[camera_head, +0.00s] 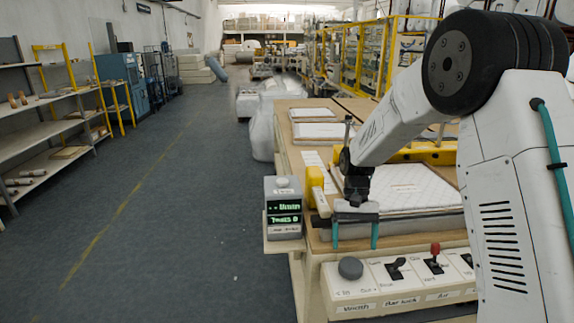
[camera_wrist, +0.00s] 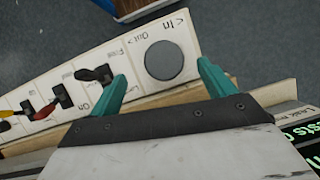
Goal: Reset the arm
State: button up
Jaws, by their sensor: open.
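My gripper (camera_head: 355,232) hangs from my white arm over the near left corner of the workbench, pointing down. Its two teal fingers are apart with nothing between them. In the wrist view my gripper (camera_wrist: 165,88) also shows open above the front control panel (camera_wrist: 85,75). The panel's round grey knob (camera_wrist: 164,60) appears just beyond and between the fingertips, and I cannot tell how far below them it lies.
A grey box with a green display (camera_head: 284,207) stands left of my gripper. A white quilted pad (camera_head: 405,187) lies on the bench behind it. The control panel (camera_head: 400,283) has several switches. Shelves (camera_head: 50,110) line the left wall. The blue-grey floor (camera_head: 150,220) between is clear.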

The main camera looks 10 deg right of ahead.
jog(key=s+r+t, duration=0.2)
jog(key=s+r, duration=0.4)
jog(key=s, duration=0.4)
jog(key=s+d+r+n+t, duration=0.1)
jog(key=s+r+t, duration=0.1)
jog(key=s+r, duration=0.4)
jog(key=s+d+r+t, duration=0.1)
jog(key=s+r, duration=0.5)
jog(key=s, duration=1)
jog(key=shift+s+d+r+n+t+h, duration=0.2)
jog(key=shift+r+n+t+h, duration=0.15)
jog(key=shift+t, duration=0.25)
